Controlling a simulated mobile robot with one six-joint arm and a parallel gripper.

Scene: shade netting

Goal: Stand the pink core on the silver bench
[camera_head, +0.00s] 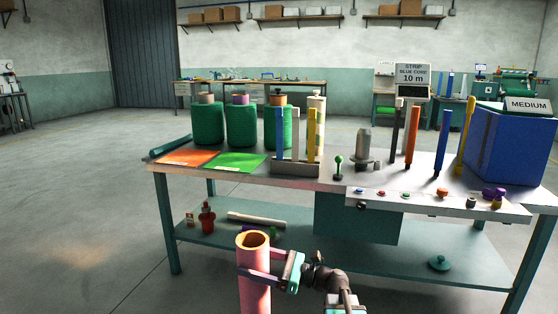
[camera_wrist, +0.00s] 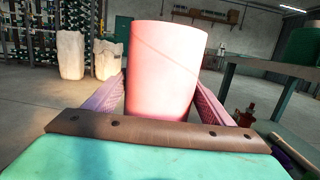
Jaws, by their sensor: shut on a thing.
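The pink core (camera_head: 254,290) is a hollow tube, roughly upright, in front of the bench at the bottom of the head view. My gripper (camera_head: 262,264) is shut around its sides below the open top. In the wrist view the core (camera_wrist: 165,70) stands between the two fingers, and its lower end is hidden behind my gripper's body. The silver bench (camera_head: 308,184) has a grey top on teal legs and lies beyond the core. The core is apart from it.
On the bench are green rolls (camera_head: 241,126), an orange sheet (camera_head: 187,158), a green sheet (camera_head: 236,163), a rack (camera_head: 296,166) of upright cores, several standing coloured cores and a blue box (camera_head: 510,145). A button panel (camera_head: 420,199) runs along the front right. The lower shelf holds loose items.

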